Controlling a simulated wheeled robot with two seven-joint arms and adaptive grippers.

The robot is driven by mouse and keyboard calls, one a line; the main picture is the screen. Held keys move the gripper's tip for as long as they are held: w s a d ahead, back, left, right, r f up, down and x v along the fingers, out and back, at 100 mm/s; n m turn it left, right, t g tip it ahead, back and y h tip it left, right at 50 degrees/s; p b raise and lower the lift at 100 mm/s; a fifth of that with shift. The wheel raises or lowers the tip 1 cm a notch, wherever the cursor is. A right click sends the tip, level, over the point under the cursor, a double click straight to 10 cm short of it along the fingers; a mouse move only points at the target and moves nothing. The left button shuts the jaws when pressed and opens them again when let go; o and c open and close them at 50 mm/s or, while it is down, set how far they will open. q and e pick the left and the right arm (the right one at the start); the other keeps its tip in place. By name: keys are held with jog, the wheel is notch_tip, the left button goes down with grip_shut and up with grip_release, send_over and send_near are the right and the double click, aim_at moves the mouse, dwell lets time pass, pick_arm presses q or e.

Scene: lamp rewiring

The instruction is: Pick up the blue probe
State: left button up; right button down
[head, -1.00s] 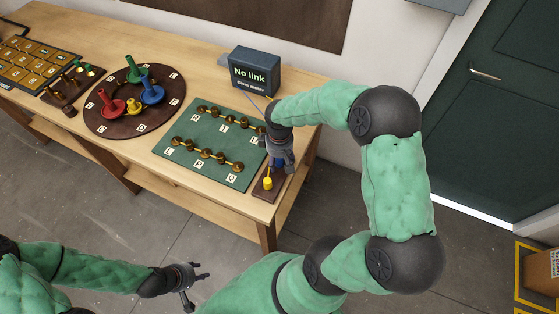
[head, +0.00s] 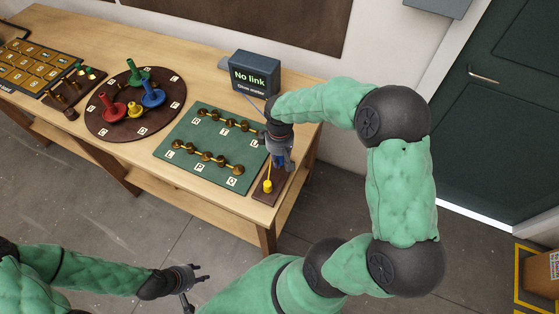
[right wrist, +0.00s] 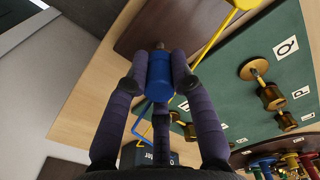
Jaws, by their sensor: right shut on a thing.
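The blue probe (right wrist: 160,78) is a short blue cylinder with a metal tip, between the fingers of my right gripper (right wrist: 160,82) in the right wrist view. The fingers are shut on it. In the head view my right gripper (head: 281,161) is over the dark brown holder (head: 262,198) at the table's right end, with a bit of blue showing. Whether the probe's tip is clear of the holder I cannot tell. My left gripper (head: 193,284) is open and empty, away from the table at the lower left.
A yellow probe (head: 267,186) stands on the same holder, close to my right gripper. The green board (head: 195,150) with brass posts lies to the left. A meter (head: 255,73) reading "No link" stands behind, and a round board (head: 108,122) with coloured pegs is further left.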

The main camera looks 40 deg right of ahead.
jog(key=s+a+r+p, duration=0.1)
jog(key=s+a+r, duration=0.1)
jog(key=a+r, duration=0.2)
jog(key=s+a+r+p, duration=0.1)
jog(key=s+a+r, duration=0.1)
jog(key=a+r, duration=0.3)
jog(key=a, duration=0.4)
jog(key=shift+s+r, duration=0.3)
jog(key=shift+s, duration=0.1)
